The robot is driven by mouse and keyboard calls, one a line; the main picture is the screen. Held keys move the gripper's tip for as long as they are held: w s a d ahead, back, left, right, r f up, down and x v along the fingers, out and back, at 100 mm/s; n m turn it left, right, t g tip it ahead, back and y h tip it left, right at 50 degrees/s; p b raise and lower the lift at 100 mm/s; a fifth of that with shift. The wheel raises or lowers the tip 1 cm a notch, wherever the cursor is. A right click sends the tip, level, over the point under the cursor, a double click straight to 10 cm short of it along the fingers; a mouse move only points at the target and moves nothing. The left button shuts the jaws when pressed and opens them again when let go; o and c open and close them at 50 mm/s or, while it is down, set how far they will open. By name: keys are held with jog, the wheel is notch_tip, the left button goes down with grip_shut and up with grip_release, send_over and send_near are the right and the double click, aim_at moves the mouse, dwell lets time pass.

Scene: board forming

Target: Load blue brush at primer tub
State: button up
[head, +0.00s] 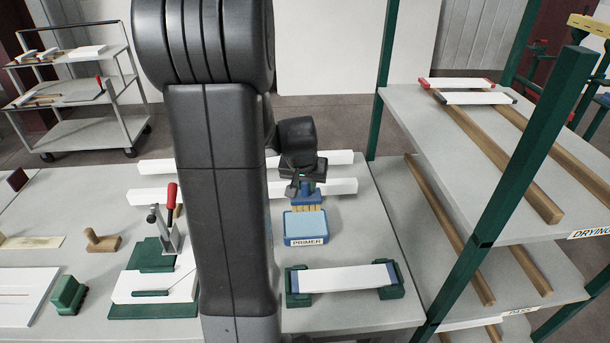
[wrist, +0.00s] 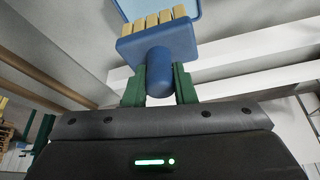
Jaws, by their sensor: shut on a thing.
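My gripper (wrist: 161,88) is shut on the blue brush, its green fingers on either side of the rounded blue handle in the wrist view. The blue brush (wrist: 157,45) has a blue head with tan bristle blocks. In the head view the brush (head: 307,198) is upright with bristles down, just behind and above the primer tub. The primer tub (head: 305,227) is blue with a light blue surface and a PRIMER label on its front. The tub's edge also shows beyond the bristles in the wrist view. I cannot tell whether the bristles touch the tub.
A white board (head: 342,279) lies across green holders in front of the tub. White boards (head: 335,187) lie behind it. A red-handled clamp fixture (head: 165,250) stands left of my arm. A green-posted drying rack (head: 455,110) is on the right. A grey cart (head: 85,125) stands back left.

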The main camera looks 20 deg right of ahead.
aim_at(305, 197)
jog(key=shift+a+f, duration=0.1)
jog(key=shift+f+b, duration=2.1)
jog(key=shift+f, duration=0.85)
jog(key=shift+f+b, duration=0.6)
jog(key=shift+b, duration=0.1)
jog(key=shift+r+p, duration=2.35)
jog(key=shift+r, duration=1.3)
jog(key=shift+f, duration=0.1)
